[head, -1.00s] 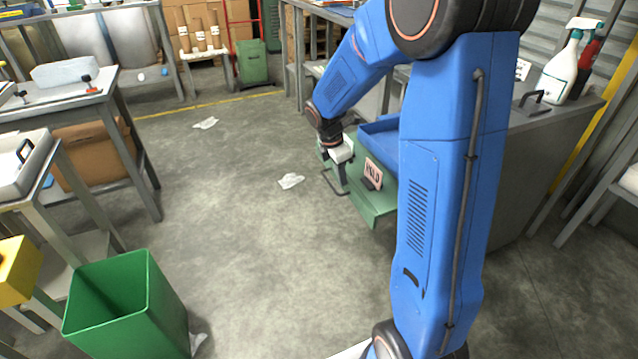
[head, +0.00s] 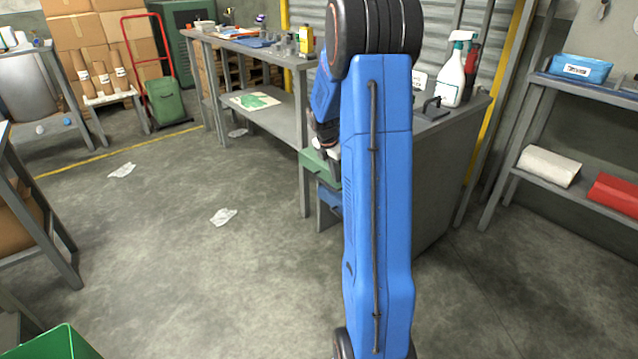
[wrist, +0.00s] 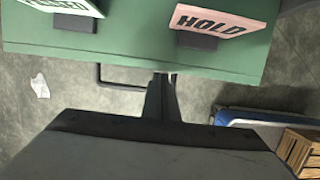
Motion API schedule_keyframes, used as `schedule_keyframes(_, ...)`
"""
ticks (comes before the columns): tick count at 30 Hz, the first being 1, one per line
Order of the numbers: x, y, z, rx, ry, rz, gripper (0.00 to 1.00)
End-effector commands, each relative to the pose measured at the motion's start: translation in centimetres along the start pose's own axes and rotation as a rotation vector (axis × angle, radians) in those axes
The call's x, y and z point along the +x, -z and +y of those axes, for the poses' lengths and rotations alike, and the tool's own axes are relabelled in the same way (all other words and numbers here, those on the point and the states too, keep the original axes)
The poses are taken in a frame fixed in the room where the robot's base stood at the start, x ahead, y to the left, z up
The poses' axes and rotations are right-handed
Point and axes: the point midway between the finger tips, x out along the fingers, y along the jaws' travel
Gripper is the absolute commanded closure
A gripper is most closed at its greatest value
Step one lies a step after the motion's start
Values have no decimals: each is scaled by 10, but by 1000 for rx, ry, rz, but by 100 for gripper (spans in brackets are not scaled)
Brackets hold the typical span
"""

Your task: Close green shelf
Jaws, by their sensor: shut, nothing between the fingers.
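The green shelf (head: 313,163) sticks out from the grey bench in the head view, mostly hidden behind my arm. In the wrist view the green shelf (wrist: 125,45) spans the top, carrying a pink HOLD sign (wrist: 222,18) and a second, cut-off sign (wrist: 65,8). A dark bar handle (wrist: 122,88) stands out from its front edge. In the head view my arm hides the fingertips.
Below the green shelf is a blue drawer (head: 328,199); it also shows in the wrist view (wrist: 235,117), near a wooden crate (wrist: 300,150). A spray bottle (head: 455,72) stands on the bench. White scraps (head: 223,217) lie on the floor. The floor left of the bench is open.

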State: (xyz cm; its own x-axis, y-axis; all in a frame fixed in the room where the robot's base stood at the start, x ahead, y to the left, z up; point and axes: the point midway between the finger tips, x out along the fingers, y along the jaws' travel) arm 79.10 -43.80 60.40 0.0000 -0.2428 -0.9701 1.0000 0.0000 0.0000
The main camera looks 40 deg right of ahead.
Motion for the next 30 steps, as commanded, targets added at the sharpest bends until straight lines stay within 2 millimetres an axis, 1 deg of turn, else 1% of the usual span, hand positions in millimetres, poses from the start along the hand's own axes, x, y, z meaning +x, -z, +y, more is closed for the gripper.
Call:
schedule_keyframes(1,3,-12,0,4,0,0,100)
schedule_keyframes(6,10,-38,0,3,0,0,100)
schedule_keyframes(12,14,-56,0,1,0,0,100)
schedule_keyframes(18,15,-61,0,-1,0,0,100)
schedule_keyframes(30,15,-60,1,-1,0,0,100)
